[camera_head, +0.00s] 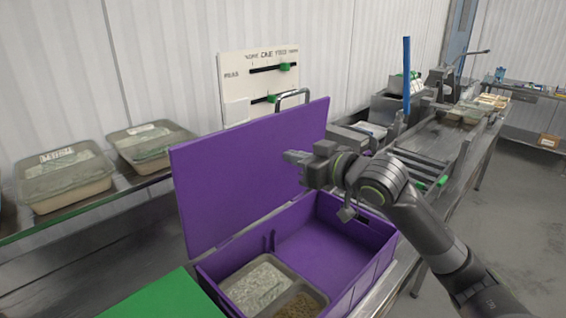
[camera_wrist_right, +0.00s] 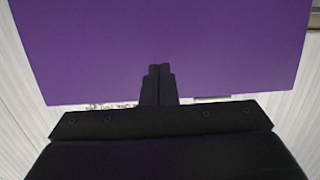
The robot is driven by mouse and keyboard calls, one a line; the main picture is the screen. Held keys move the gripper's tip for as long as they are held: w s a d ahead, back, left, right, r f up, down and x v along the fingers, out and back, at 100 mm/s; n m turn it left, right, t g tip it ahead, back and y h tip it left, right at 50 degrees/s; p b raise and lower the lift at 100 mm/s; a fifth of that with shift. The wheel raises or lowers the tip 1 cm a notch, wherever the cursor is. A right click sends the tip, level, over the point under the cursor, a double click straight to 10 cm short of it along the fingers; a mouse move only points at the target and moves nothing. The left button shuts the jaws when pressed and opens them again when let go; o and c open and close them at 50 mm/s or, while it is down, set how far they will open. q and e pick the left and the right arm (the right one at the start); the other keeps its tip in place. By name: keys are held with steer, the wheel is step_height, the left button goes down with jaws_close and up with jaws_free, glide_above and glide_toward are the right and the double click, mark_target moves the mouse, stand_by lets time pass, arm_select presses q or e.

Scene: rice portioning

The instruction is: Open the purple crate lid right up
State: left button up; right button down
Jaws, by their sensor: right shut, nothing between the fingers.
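The purple crate (camera_head: 372,283) stands on the metal bench in the head view, its inside open to view. Its purple lid (camera_head: 225,175) stands up along the crate's back edge, close to upright. My right gripper (camera_head: 290,156) is shut and empty, in front of the lid's inner face. In the right wrist view the shut fingers (camera_wrist_right: 160,72) show against the lid (camera_wrist_right: 165,40), which fills most of the picture. I cannot tell whether the fingertips touch the lid. My left gripper is not in view.
Inside the crate sits a tray (camera_head: 268,258) with pale and brown food. Two lidded containers (camera_head: 66,196) (camera_head: 148,172) stand on the shelf at left. A green surface (camera_head: 160,298) lies front left. A white panel with sliders (camera_head: 258,62) stands behind the lid.

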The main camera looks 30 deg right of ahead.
mark_target(268, 148)
steer(key=x, duration=0.3)
steer(key=shift+w+a, duration=0.1)
steer(key=shift+a, duration=0.05)
steer(key=shift+w+a+p, duration=0.15)
steer(key=shift+w+p, duration=0.15)
steer(key=shift+w, duration=0.25)
steer(key=shift+r+x, duration=0.1)
steer(key=shift+x, duration=0.8)
steer(key=shift+r+x, duration=0.15)
steer(key=shift+x, duration=0.8)
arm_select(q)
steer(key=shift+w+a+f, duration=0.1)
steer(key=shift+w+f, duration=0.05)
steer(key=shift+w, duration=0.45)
arm_select(e)
steer(key=shift+x, duration=2.55)
